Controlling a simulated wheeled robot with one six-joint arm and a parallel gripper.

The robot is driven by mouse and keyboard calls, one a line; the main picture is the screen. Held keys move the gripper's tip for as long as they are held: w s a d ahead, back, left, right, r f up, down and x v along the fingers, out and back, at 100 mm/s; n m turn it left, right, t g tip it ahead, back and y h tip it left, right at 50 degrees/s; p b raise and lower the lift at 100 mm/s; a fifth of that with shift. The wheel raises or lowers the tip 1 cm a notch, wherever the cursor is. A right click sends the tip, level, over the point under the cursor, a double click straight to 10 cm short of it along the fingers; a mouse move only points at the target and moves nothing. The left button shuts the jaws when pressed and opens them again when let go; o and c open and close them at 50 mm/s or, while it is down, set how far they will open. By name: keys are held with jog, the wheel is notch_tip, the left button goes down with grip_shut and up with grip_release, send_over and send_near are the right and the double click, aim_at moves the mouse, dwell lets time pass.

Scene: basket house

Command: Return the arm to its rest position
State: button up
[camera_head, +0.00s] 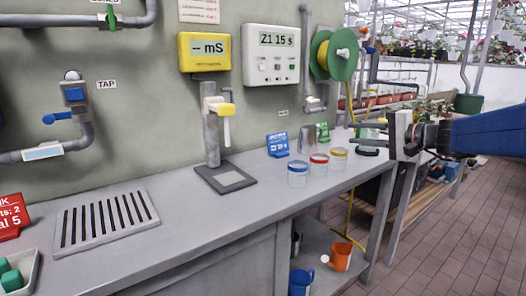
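My gripper (362,138) is at the right, at the end of my blue arm, which comes in from the right edge.
Clear jars with blue (297,175), red (319,167) and yellow (338,160) rims stand on the bench left of my gripper. An orange watering can (338,257) is on the lower shelf. Brick floor (455,240) is open at right.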

jog(key=s+a+f+n+g+h, duration=0.2)
jog(key=s+a+f+n+g, duration=0.15)
jog(key=s+f, duration=0.5)
jog(key=s+a+f+n+g+h, duration=0.2)
jog(key=s+a+f, duration=0.3)
jog(key=s, duration=0.7)
jog(key=s+d+f+n+h, duration=0.1)
jog(key=s+d+f+h, duration=0.2)
jog(key=s+f, duration=0.3)
jog(key=s+d+f+n+g+h, duration=0.1)
jog(key=s+d+f, duration=0.4)
jog(key=s, duration=0.5)
jog(key=shift+d+f+n+h, duration=0.35)
jog(key=shift+f+n+h, duration=0.35)
jog(key=shift+h, duration=0.7)
jog(key=shift+o, duration=0.4)
jog(key=shift+g, duration=0.25)
